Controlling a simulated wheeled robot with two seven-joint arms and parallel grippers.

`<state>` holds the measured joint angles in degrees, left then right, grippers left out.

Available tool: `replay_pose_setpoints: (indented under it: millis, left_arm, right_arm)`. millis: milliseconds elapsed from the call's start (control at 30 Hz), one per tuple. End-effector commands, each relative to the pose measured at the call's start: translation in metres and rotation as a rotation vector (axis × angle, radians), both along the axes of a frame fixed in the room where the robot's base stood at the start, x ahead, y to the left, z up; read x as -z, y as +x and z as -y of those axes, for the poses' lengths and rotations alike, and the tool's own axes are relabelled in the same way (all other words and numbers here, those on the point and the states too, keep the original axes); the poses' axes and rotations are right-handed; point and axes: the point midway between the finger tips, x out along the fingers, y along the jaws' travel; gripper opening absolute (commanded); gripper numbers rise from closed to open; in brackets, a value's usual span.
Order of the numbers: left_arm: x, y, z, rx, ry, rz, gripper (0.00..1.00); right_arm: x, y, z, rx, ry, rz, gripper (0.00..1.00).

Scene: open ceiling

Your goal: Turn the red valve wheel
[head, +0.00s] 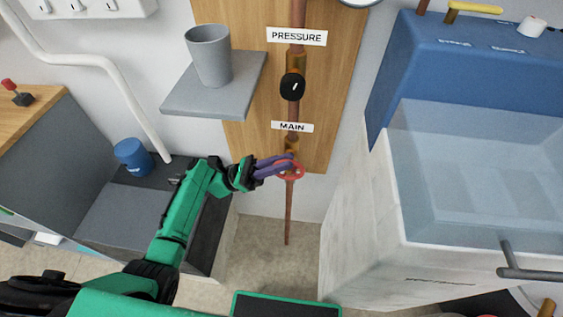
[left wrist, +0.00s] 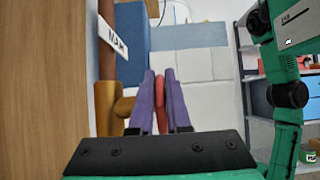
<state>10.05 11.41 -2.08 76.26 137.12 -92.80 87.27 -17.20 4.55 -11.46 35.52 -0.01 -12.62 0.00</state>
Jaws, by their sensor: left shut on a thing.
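The red valve wheel (head: 290,171) sits on the copper pipe just below the "MAIN" label (head: 292,126) in the head view. My left gripper (head: 284,167) reaches it from the left, with its purple fingers on the wheel's rim. In the left wrist view the two fingers (left wrist: 162,100) are shut on the red rim (left wrist: 162,104), which shows as a narrow strip between them. The brass valve body (left wrist: 108,105) is left of the fingers. My right gripper does not show in the head view.
A grey shelf (head: 214,86) with a grey cup (head: 208,55) juts out up left of the valve. A black knob (head: 292,87) is on the pipe above. A white cabinet with a clear-walled basin (head: 480,170) stands close on the right. A blue container (head: 132,156) is at left.

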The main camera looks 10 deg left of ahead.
Motion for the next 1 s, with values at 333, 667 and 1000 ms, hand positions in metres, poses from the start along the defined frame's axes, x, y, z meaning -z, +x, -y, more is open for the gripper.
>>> replay_pose_setpoints:
  millis: [333,667,1000]
  left_arm:
    - [0.000,0.000,0.000,0.000,0.001,-0.001,0.45]
    - [0.015,0.000,-0.015,-0.001,0.003,-0.002,0.45]
    - [0.045,0.000,-0.061,-0.001,0.001,-0.001,0.45]
  right_arm:
    - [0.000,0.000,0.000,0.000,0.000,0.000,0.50]
    - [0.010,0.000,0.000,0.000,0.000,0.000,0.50]
    - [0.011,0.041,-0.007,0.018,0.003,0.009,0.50]
